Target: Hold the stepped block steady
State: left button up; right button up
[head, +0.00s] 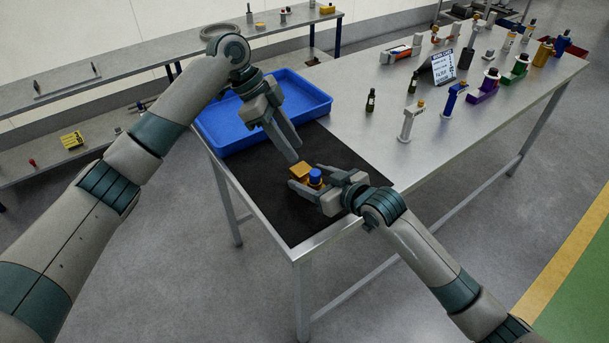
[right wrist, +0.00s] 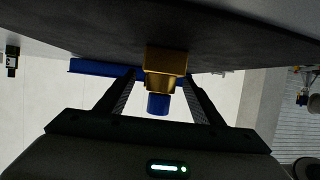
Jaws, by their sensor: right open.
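The stepped block (head: 299,170) is gold with a blue round top (head: 315,176), and it is on the black mat near the table's front corner. My right gripper (head: 305,177) is low over the mat, open, with its fingers on either side of the block. In the right wrist view the gold block (right wrist: 165,62) and its blue end (right wrist: 158,104) show between the open fingers, with gaps visible at both sides. My left gripper (head: 296,151) is just above and behind the block, pointing down, empty, its fingers apart. Whether it touches the block I cannot tell.
A blue tray (head: 318,98) stands behind the mat (head: 262,190). Several fittings, small bottles and a dark sign (head: 443,67) occupy the table's right part. A low shelf bench (head: 110,75) runs along the wall. Bare mat lies left of the block.

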jog(key=shift+x, duration=1.45)
jog(key=shift+c, duration=0.6)
pick_arm(q)
jog(key=shift+c, duration=0.4)
pick_arm(e)
jog(key=c, duration=1.3)
pick_arm(q)
jog(key=shift+s+d+r+n+t+y, duration=0.3)
jog(key=shift+s+r+n+t, duration=0.3)
jog(key=shift+n, duration=0.65)
jog(key=shift+s+d+r+n+t+y, duration=0.2)
jog(key=shift+s+r+n+t+y, duration=0.3)
jog(key=shift+n, duration=0.8)
jog(key=shift+s+d+r+n+t+y, duration=0.25)
jog(key=shift+s+r+n+t, duration=0.4)
jog(key=shift+n, duration=0.6)
jog(key=shift+w, duration=0.1)
send_over(315, 174)
jog(key=a, duration=0.2)
jog(key=shift+f, duration=3.05)
jog(key=shift+s, duration=0.25)
